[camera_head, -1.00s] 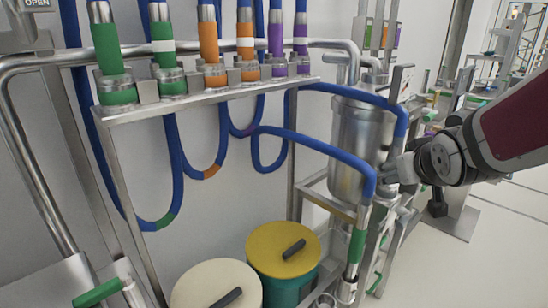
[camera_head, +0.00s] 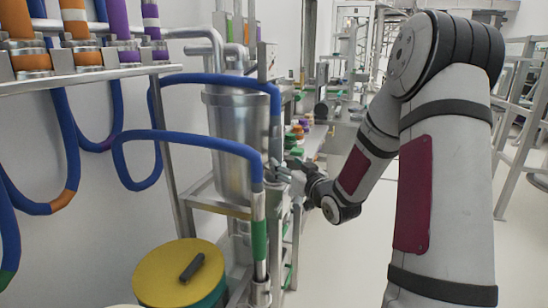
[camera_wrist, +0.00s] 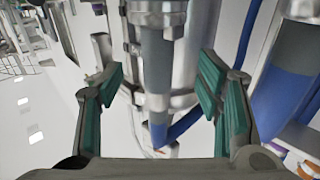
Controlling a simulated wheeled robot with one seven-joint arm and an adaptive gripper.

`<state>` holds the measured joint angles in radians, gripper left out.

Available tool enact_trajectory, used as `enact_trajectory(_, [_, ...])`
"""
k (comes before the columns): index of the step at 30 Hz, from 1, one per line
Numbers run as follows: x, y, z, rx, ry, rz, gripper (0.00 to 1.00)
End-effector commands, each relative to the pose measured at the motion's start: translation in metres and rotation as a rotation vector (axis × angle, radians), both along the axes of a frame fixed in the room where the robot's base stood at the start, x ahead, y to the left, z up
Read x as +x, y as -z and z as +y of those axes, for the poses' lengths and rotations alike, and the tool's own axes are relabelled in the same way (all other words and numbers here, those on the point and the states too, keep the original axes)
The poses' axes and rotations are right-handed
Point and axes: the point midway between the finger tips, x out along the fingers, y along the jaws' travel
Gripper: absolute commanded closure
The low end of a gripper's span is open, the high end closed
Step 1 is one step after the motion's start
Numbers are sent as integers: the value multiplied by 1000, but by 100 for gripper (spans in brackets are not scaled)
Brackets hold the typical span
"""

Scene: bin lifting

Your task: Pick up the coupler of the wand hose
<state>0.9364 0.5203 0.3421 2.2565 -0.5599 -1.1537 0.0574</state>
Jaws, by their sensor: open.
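In the head view, my gripper (camera_head: 283,174) is beside a rear blue hose whose lower end has a grey sleeve (camera_head: 275,137). In the wrist view, my gripper (camera_wrist: 157,90) is open. The grey sleeve (camera_wrist: 157,62) stands between and beyond its green-padded fingers. A metal coupler (camera_wrist: 155,14) sits at the sleeve's upper end in this view, and blue hose (camera_wrist: 160,137) shows at the lower end. Contact with the fingers is not visible. No label shows which hose is the wand hose.
A front blue hose (camera_head: 205,140) with a green band (camera_head: 260,240) hangs close to my gripper. A steel vessel (camera_head: 230,140) stands behind. A yellow-lidded bin (camera_head: 165,275) is at lower left. A hose rack (camera_head: 90,80) lines the wall. Open floor (camera_head: 345,250) lies right.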

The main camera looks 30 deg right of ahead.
Motion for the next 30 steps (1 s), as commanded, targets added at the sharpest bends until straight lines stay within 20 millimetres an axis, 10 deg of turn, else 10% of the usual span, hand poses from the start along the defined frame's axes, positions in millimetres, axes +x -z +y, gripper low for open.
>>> enact_trajectory(21, [84,4,-14,1,0,1,40])
enact_trajectory(30, [91,4,-15,0,1,2,40])
